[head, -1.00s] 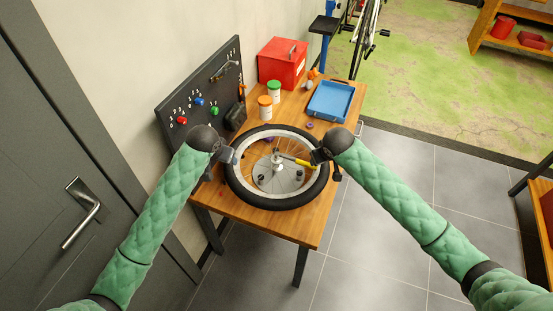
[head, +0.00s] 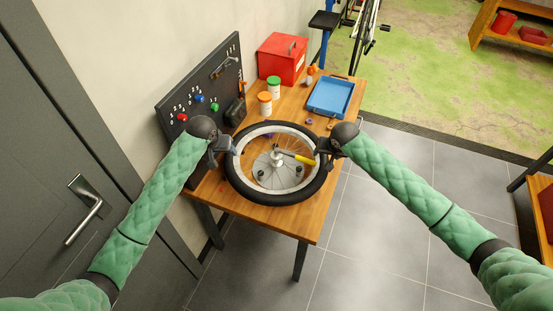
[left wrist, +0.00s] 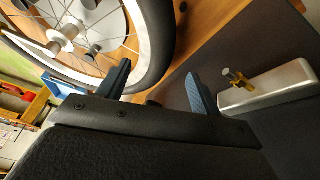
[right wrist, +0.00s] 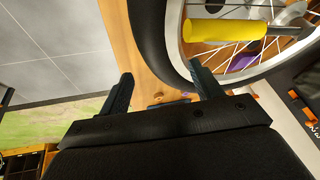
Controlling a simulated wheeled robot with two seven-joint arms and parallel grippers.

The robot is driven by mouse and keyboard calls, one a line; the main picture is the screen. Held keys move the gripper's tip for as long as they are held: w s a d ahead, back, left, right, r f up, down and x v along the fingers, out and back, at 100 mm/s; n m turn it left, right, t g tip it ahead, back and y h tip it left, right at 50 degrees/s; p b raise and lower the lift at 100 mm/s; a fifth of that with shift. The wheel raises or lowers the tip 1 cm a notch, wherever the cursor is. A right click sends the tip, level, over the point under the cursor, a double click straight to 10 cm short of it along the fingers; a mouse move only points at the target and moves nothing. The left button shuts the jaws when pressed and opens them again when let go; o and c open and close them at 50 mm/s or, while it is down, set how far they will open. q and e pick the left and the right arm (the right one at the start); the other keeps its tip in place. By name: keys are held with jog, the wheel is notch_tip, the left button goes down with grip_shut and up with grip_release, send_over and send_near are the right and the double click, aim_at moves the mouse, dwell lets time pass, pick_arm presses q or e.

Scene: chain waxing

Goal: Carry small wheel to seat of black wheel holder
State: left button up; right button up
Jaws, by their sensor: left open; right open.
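The small wheel (head: 309,184), with black tyre, pale rim and spokes, lies flat near the table's front edge. My left gripper (head: 229,147) is open at the wheel's left side. The left wrist view shows the tyre (left wrist: 158,40) ahead of and partly between its fingers (left wrist: 157,88). My right gripper (head: 322,150) is open at the wheel's upper right. In the right wrist view the tyre (right wrist: 160,40) is likewise ahead of and partly between its fingers (right wrist: 162,90). Contact with the tyre cannot be told. I cannot surely identify the black wheel holder; a blue stand (head: 325,38) has a black top.
A yellow-handled tool (head: 299,157) shows over the wheel. A pegboard (head: 205,85) stands at the table's left edge. Two jars, a red box (head: 283,60) and a blue tray (head: 331,97) are behind the wheel. Open floor (head: 400,200) lies right of the table.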

aim_at(231, 160)
pick_arm(q)
jog(key=x, duration=1.1)
jog(key=shift+w+d+f, duration=0.1)
jog(key=shift+w+f, duration=0.05)
jog(key=shift+f, duration=0.25)
pick_arm(e)
jog(key=x, duration=0.7)
jog(key=shift+w+f, duration=0.15)
jog(key=shift+f, duration=0.15)
pick_arm(q)
grip_shut()
pick_arm(e)
grip_shut()
